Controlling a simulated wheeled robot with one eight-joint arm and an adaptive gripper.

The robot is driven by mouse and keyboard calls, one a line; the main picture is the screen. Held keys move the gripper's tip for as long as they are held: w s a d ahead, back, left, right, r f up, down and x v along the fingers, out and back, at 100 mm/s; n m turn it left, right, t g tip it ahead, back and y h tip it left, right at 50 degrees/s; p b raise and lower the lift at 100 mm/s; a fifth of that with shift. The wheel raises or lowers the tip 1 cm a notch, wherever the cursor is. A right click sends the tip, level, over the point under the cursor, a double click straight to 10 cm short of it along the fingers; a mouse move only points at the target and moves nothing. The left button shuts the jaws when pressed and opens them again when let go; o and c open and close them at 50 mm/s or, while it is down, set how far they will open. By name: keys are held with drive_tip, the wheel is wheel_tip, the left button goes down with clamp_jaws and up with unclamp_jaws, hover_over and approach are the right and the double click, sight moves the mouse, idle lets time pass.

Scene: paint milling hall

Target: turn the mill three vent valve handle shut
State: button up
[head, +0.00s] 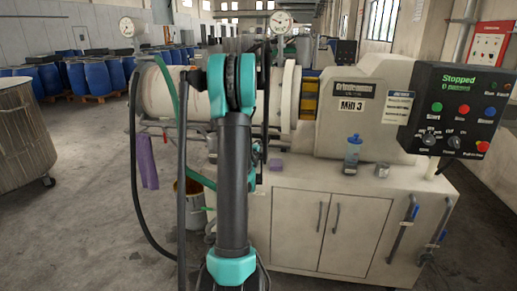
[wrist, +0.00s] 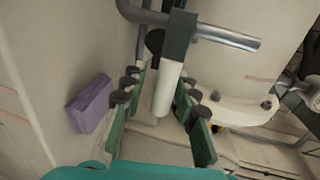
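In the wrist view, a handle with a dark grey upper part and a pale grip (wrist: 167,90) hangs from a grey pipe (wrist: 232,38). I take it for the vent valve handle. My gripper (wrist: 163,112) is open, with its green fingers and dark pads on either side of the pale grip. Gaps show on both sides; I cannot tell how deep the grip sits between the fingers. In the head view the machine labelled Mill 3 (head: 352,107) stands behind my arm, which hides most of the gripper and handle.
A purple block (wrist: 91,103) lies left of my fingers in the wrist view. A control panel (head: 460,110) reading "Stopped" is at the right. A bucket (head: 190,203) and purple cloth (head: 148,168) are at the left.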

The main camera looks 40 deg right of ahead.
drive_tip(key=v, duration=1.1)
drive_tip(key=s+a+f+n+g+y, duration=0.1)
drive_tip(key=s+a+f+n+y, duration=0.2)
drive_tip(key=a+n, duration=0.6)
drive_tip(key=s+a+f+n+g+y, duration=0.25)
drive_tip(key=a+n, duration=0.25)
drive_tip(key=a, duration=0.8)
drive_tip(key=s+a+f+n+g+y, duration=0.1)
drive_tip(key=s+a+f+n+y, duration=0.2)
drive_tip(key=s+a+n, duration=0.3)
drive_tip(key=s+a+f+n+g+y, duration=0.1)
drive_tip(key=s+a+n, duration=0.5)
drive_tip(key=a, duration=0.6)
drive_tip(key=shift+s+a+f+n+g+y, duration=0.2)
drive_tip(key=shift+s+f+n+g+y, duration=0.2)
drive_tip(key=shift+f+n+y, duration=0.7)
drive_tip(key=shift+o, duration=0.3)
drive_tip(key=shift+r, duration=0.2)
